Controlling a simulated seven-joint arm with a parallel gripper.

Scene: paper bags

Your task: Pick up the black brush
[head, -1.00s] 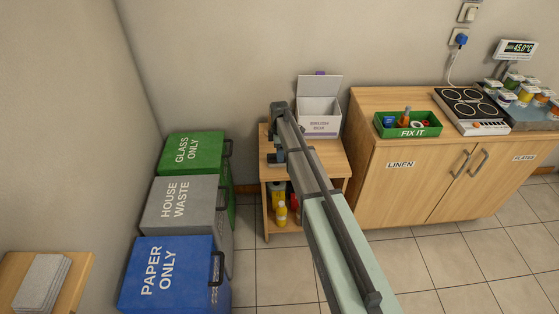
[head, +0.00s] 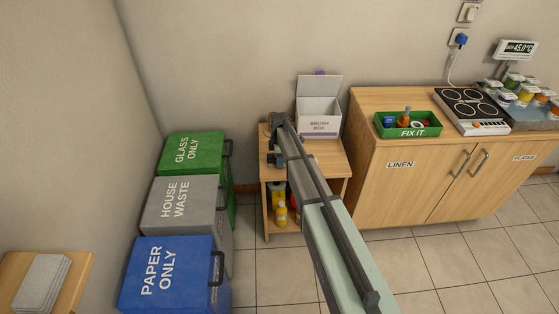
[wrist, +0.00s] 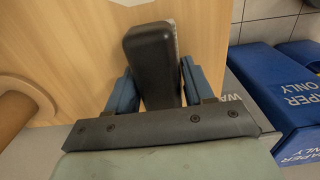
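The black brush (wrist: 150,60) shows in the wrist view as a dark, rounded block above the wooden top, with a strip of pale grey bristles along its right side. My gripper (wrist: 155,84) has its two blue fingers on either side of it. The fingers are apart with the brush between them; whether both press on it I cannot tell. In the head view my gripper (head: 272,148) is over the left part of the small wooden stand (head: 325,160). I cannot make out the brush there.
The open white brush box (head: 319,122) stands at the stand's back right. Lidded bins for glass (head: 193,153), house waste (head: 182,205) and paper (head: 165,275) stand left. Yellow bottles (head: 281,215) are on the lower shelf. A cabinet (head: 425,185) with a green tray (head: 408,131) stands right.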

